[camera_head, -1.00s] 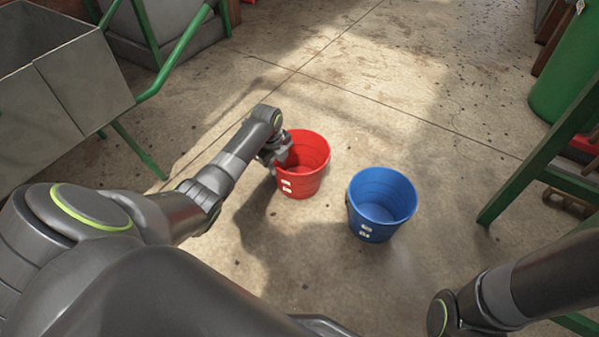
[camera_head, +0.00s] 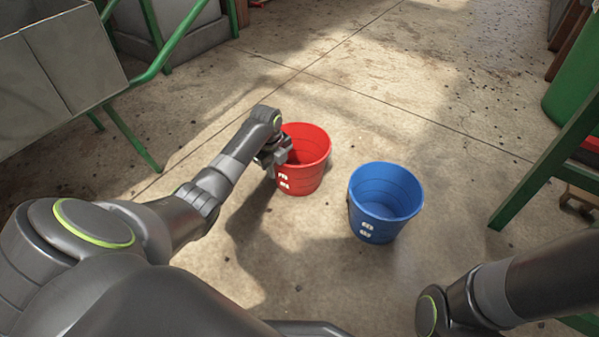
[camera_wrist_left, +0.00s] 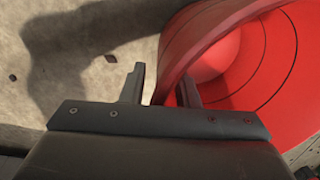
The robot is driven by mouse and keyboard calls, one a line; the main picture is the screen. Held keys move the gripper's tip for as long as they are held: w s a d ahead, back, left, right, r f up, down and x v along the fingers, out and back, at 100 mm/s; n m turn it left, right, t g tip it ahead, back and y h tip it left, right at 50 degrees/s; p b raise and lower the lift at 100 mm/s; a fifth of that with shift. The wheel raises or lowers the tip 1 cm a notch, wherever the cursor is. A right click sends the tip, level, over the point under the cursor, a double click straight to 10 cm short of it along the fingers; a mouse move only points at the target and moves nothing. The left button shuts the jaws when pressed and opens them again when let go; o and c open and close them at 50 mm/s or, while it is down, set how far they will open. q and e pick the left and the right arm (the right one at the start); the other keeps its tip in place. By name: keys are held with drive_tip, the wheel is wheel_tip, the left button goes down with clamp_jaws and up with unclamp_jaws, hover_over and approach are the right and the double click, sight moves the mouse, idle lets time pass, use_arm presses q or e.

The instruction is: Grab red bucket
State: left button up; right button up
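The red bucket (camera_head: 311,165) stands upright on the concrete floor, left of a blue bucket (camera_head: 385,205). My left gripper (camera_head: 281,156) is at the left side of the red bucket's rim in the head view. In the left wrist view, the fingers of the left gripper (camera_wrist_left: 162,74) are apart, with the red bucket's wall (camera_wrist_left: 190,45) running between them. One finger is inside the bucket and the other outside, with a gap showing beside the outer finger. My right arm enters at the lower right; its gripper is out of view.
A grey metal bin on a green frame (camera_head: 62,65) stands at the upper left. A green leg (camera_head: 545,165) and a green cylinder (camera_head: 578,80) are at the right. The floor beyond the buckets is clear.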

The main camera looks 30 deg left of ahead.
use_arm(q)
drive_tip(key=shift+f, duration=0.1)
clamp_jaws()
idle(1.5)
